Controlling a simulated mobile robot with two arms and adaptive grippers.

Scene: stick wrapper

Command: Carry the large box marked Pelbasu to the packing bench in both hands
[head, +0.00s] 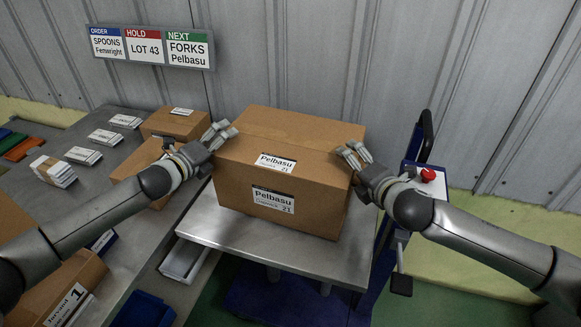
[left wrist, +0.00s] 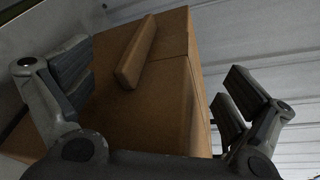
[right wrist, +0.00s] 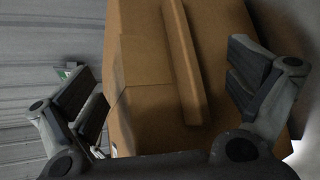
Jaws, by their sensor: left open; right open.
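The large brown box marked Pelbasu (head: 235,188) sits upright on a grey metal platform (head: 300,252), with white labels on its top and front. My left gripper (head: 220,134) is open at the box's left side, near the top edge. My right gripper (head: 353,154) is open at its right side. In the left wrist view, a raised brown strip (left wrist: 137,52) on the box's side lies between the spread fingers. A similar strip (right wrist: 187,60) lies between the fingers in the right wrist view. Contact is not clear. A grey bench (head: 120,160) stands left; nothing marks it as the packing bench.
Smaller cartons (head: 176,123), white-labelled stacks (head: 53,170) and coloured trays (head: 22,149) occupy the left bench. A blue frame with a red button (head: 428,175) stands right of the platform. A sign (head: 150,46) hangs on the corrugated wall behind. Green floor (head: 450,305) shows at lower right.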

